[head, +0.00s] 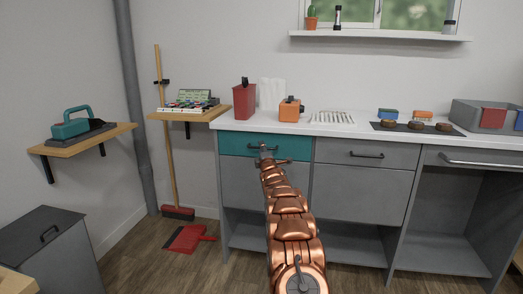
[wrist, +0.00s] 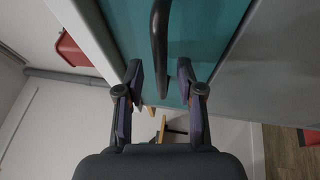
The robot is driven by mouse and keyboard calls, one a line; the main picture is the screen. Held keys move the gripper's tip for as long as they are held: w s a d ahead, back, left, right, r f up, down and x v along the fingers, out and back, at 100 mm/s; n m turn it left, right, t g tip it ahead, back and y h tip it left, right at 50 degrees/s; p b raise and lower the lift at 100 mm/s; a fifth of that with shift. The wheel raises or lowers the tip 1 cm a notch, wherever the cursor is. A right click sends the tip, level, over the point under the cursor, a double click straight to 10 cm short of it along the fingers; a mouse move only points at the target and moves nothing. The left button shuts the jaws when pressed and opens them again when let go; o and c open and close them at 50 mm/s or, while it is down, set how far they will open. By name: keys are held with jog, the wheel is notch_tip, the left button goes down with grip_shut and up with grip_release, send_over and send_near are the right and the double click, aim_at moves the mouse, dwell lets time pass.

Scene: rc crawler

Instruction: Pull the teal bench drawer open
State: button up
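The teal drawer (head: 236,144) is at the top left of the grey bench, and its front looks flush with the bench. Its teal front also fills the upper middle of the wrist view (wrist: 205,40). Its dark bar handle (wrist: 159,45) runs down the wrist view and ends near the fingertips. My gripper (wrist: 160,85) is open, with its two fingers spread on either side of the handle's line. In the head view my copper arm reaches to the drawer front, and the gripper (head: 264,151) hides part of the handle there. I cannot tell whether the fingers touch the handle.
Grey drawers (head: 363,153) sit right of the teal one. The white worktop (head: 350,126) holds a red canister (head: 244,100), an orange box (head: 290,110) and other items. A red dustpan (head: 187,239) and a broom (head: 177,212) are on the floor at left. A grey bin (head: 48,250) stands at front left.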

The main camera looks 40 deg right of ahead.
jog(key=shift+w+d, duration=0.35)
jog(key=shift+w, duration=0.15)
jog(key=shift+c, duration=0.2)
grip_shut()
dwell(0.6)
